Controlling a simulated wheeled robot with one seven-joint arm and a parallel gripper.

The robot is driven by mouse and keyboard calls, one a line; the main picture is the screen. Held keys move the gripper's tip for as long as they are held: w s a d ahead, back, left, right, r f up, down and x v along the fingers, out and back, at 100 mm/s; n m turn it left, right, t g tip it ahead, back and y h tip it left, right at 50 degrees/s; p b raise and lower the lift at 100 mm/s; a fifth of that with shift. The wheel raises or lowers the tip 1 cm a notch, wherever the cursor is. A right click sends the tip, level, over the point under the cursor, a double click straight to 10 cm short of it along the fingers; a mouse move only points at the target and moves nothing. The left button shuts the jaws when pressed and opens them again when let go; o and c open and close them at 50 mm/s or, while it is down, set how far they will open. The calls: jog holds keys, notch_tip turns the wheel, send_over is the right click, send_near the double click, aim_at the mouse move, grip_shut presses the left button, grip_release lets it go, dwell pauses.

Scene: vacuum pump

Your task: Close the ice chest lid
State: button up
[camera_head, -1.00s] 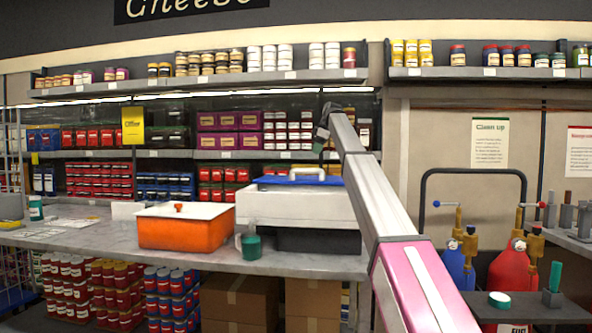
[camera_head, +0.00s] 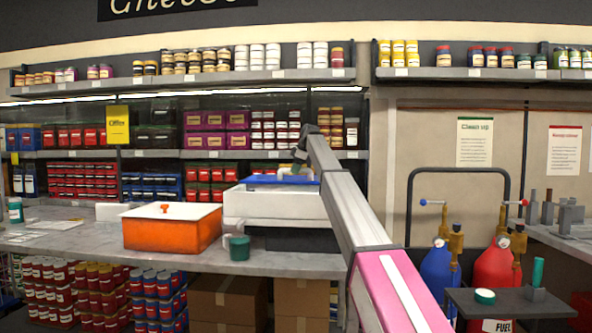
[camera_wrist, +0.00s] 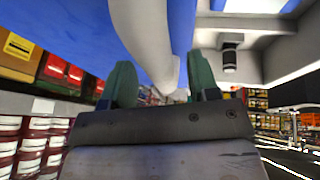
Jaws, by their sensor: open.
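The ice chest (camera_head: 272,207) is a white box on the grey counter, with a blue lid (camera_head: 258,180) on top. The lid looks almost flat from the head; I cannot tell whether it sits fully down. A white handle (camera_head: 296,177) is on the lid. My gripper (camera_head: 299,161) is at the handle, partly hidden by its small size and my arm. In the wrist view my gripper (camera_wrist: 162,80) is open, its two green fingers on either side of the white handle (camera_wrist: 145,35). The blue lid (camera_wrist: 75,35) fills much of that view's top left. Contact is unclear.
Stocked shelves are behind. Red (camera_head: 493,268) and blue (camera_head: 438,268) cylinders stand at right.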

grip_shut()
jog(key=s, duration=2.2)
jog(key=shift+s+a+f, duration=0.1)
jog(key=shift+s+a, duration=0.1)
jog(key=shift+a, duration=0.15)
grip_release()
jog(key=shift+s, duration=0.1)
jog(key=v, duration=1.1)
